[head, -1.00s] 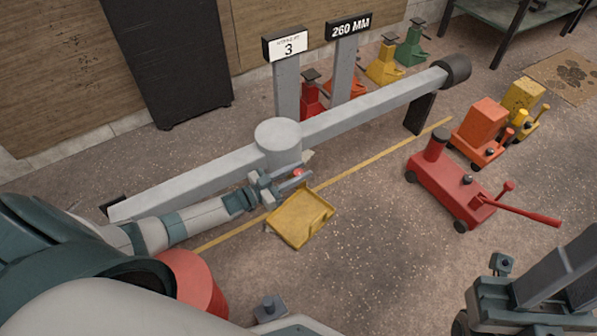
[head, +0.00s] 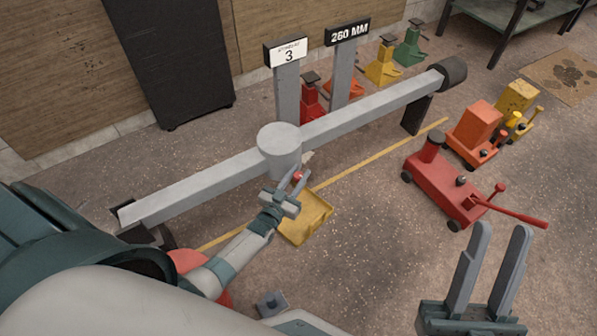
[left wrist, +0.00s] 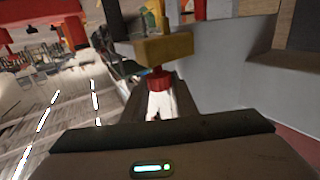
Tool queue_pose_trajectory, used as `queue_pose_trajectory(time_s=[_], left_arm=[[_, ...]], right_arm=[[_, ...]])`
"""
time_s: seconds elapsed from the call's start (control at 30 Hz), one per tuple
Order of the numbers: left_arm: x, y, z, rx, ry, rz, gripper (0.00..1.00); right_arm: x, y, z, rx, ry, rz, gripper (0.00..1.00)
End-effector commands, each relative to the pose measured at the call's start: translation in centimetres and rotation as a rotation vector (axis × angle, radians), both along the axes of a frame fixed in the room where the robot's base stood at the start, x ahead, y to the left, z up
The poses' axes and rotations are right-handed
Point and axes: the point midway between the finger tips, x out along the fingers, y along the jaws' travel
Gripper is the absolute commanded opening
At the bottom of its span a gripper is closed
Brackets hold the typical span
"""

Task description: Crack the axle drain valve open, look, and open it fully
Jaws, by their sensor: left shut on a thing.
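The grey axle (head: 205,189) has a round hub (head: 279,150) in its middle. The drain valve's red handle (head: 297,177) shows low beside the hub. In the left wrist view the valve has a brass body (left wrist: 160,47) with a red part (left wrist: 158,80) below it. My left gripper (head: 294,181) is shut on the red handle; its fingers partly hide it. The yellow drain tray (head: 311,222) lies on the floor under the gripper, partly covered by it. My right gripper (head: 500,228) is open and empty at the lower right, away from the axle. No flow from the valve can be made out.
A red trolley jack (head: 445,188) with a long handle stands right of the tray. Orange (head: 474,130) and yellow (head: 516,98) equipment stands behind it. Several coloured stands line the back by the sign posts (head: 287,92). Speckled floor lies clear between tray and jack.

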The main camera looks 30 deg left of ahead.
Motion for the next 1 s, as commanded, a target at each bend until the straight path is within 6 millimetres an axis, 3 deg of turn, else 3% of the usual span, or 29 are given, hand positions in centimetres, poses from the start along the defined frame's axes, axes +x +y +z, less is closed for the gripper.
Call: queue_pose_trajectory(time_s=[0.67,0.7,0.73,1.0], left_arm=[[-0.04,-0.02,-0.06,0.001,0.0,0.093,0.04],[-0.04,-0.02,-0.06,0.001,0.0,0.093,0.28],[-0.03,-0.02,-0.06,0.001,0.0,0.093,0.34],[0.0,0.0,-0.01,0.001,-0.001,0.093,0.34]], right_arm=[[0.16,0.72,-1.03,-0.015,0.071,0.012,0.31],[0.16,0.72,-1.03,-0.015,0.071,0.012,0.31],[0.15,0.73,-1.03,-0.015,0.071,0.012,0.31],[0.16,0.73,-1.02,-0.015,0.071,0.012,0.31]])
